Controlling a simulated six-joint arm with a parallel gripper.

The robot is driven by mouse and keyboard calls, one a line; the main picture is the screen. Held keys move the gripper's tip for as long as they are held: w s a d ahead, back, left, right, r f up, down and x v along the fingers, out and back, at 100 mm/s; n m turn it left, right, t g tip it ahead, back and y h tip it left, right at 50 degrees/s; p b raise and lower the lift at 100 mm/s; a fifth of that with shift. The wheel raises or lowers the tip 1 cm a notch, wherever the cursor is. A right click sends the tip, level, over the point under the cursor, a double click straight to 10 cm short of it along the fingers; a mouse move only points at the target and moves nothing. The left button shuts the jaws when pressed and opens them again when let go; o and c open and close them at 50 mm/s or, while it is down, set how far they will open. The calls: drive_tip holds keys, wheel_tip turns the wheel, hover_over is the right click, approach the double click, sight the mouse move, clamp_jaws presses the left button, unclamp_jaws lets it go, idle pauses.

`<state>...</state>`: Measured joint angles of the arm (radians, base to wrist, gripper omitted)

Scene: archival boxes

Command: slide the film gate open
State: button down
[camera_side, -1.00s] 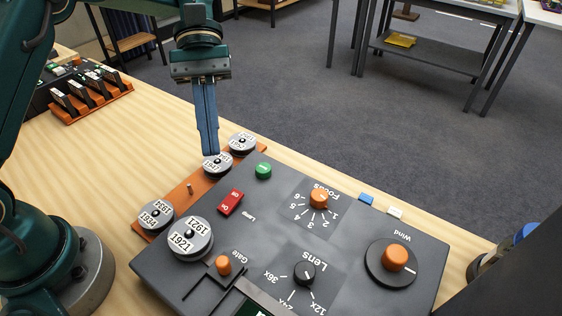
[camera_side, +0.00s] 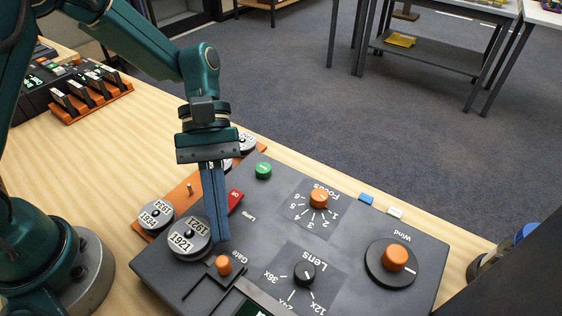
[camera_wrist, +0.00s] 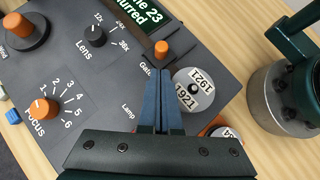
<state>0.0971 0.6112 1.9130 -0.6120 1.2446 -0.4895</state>
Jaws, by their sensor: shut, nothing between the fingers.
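The film gate's orange knob (camera_side: 224,265) stands in a slot near the "Gate" label, at the front left of the dark grey panel (camera_side: 290,236). It also shows in the wrist view (camera_wrist: 162,48), just beyond my fingertips. My gripper (camera_side: 222,240) points down with its blue fingers shut and empty. In the side view its tips appear just behind the knob. In the wrist view a small gap shows between the tips (camera_wrist: 161,72) and the knob. I cannot tell the tips' exact height above the panel.
A reel marked 1921 (camera_side: 183,240) sits close to the left of my fingers. The Lens knob (camera_side: 304,273), Focus knob (camera_side: 319,198) and Wind crank (camera_side: 396,258) stand to the right. A screen (camera_wrist: 140,15) lies beyond the gate.

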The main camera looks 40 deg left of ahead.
drive_tip(key=shift+s+d, duration=0.55)
drive_tip(key=shift+s, duration=2.35)
drive_tip(key=shift+v, duration=2.65)
